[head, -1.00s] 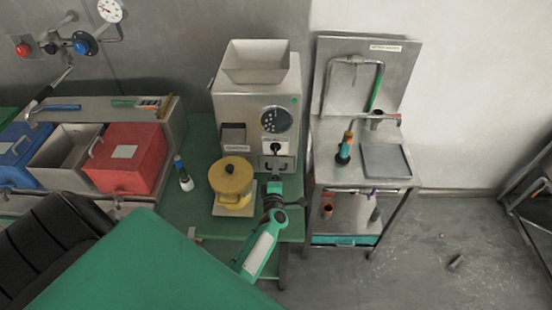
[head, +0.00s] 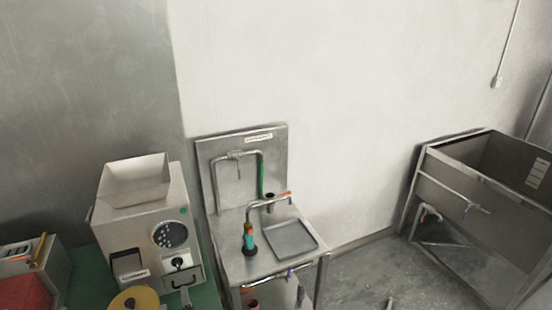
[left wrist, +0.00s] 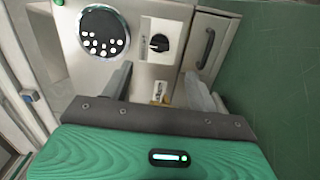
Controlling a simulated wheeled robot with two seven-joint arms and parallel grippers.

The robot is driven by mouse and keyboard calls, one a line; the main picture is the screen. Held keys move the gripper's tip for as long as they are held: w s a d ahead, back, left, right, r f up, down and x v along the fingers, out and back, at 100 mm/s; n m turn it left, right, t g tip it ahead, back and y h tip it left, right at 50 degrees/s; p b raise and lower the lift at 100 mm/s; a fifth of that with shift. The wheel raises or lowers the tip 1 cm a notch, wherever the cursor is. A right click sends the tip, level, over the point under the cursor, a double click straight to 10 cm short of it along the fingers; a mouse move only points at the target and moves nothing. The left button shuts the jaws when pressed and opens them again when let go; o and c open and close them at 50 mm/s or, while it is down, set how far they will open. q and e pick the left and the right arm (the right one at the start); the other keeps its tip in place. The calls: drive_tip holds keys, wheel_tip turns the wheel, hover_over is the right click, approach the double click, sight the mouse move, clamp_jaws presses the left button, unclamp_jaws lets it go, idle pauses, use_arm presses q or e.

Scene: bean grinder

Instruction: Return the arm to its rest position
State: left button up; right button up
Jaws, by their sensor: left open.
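My left gripper (head: 186,297) shows only as a small part at the bottom edge of the head view, in front of the grinder's lower front. In the left wrist view its two fingers (left wrist: 158,88) are spread apart with nothing held between them. They point at the front of the grey bean grinder (head: 130,235), which has a square hopper on top. Its front (left wrist: 148,74) shows a round dotted display, a black knob and a dark handle in the left wrist view. Contact between fingers and grinder cannot be told. My right gripper is not in view.
A yellow lidded container (head: 136,299) is cut off at the bottom edge. A steel sink stand (head: 235,265) with a tap and grey tray is right of the grinder. A red bin (head: 22,293) is at lower left. A large steel basin (head: 475,190) stands far right.

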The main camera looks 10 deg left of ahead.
use_arm(q)
drive_tip(key=s+d+r+m+g+h, duration=0.1)
drive_tip(key=s+d+r+m+h, duration=0.1)
drive_tip(key=s+d+m+h, duration=0.35)
drive_tip(key=s+d+r+m+g+h, duration=0.2)
drive_tip(key=d+m+h, duration=0.5)
drive_tip(key=m, duration=0.4)
drive_tip(key=s+r+m+g+y, duration=0.2)
drive_tip(key=s+m+g, duration=0.3)
drive_tip(key=s, duration=0.6)
drive_tip(key=s+r+m+g+y, duration=0.15)
drive_tip(key=s+m+g, duration=0.25)
drive_tip(key=s, duration=0.7)
wheel_tip(320, 180, down, 37)
drive_tip(key=s+g+b, duration=0.1)
drive_tip(key=s+b, duration=0.1)
drive_tip(key=b, duration=0.3)
drive_tip(key=s+a+f+b, duration=0.2)
drive_tip(key=s+f, duration=0.7)
drive_tip(key=f, duration=0.2)
drive_tip(key=s+a+f+g+b, duration=0.1)
drive_tip(key=s+f+b, duration=0.1)
drive_tip(key=s+f, duration=0.6)
wheel_tip(320, 180, down, 3)
drive_tip(key=shift+s+a+f+g+b, duration=0.2)
drive_tip(key=shift+s+a+g+b, duration=0.1)
drive_tip(key=shift+s+a, duration=0.05)
drive_tip(key=shift+s+f+m, duration=0.1)
drive_tip(key=shift+s+m, duration=0.15)
drive_tip(key=shift+c, duration=0.2)
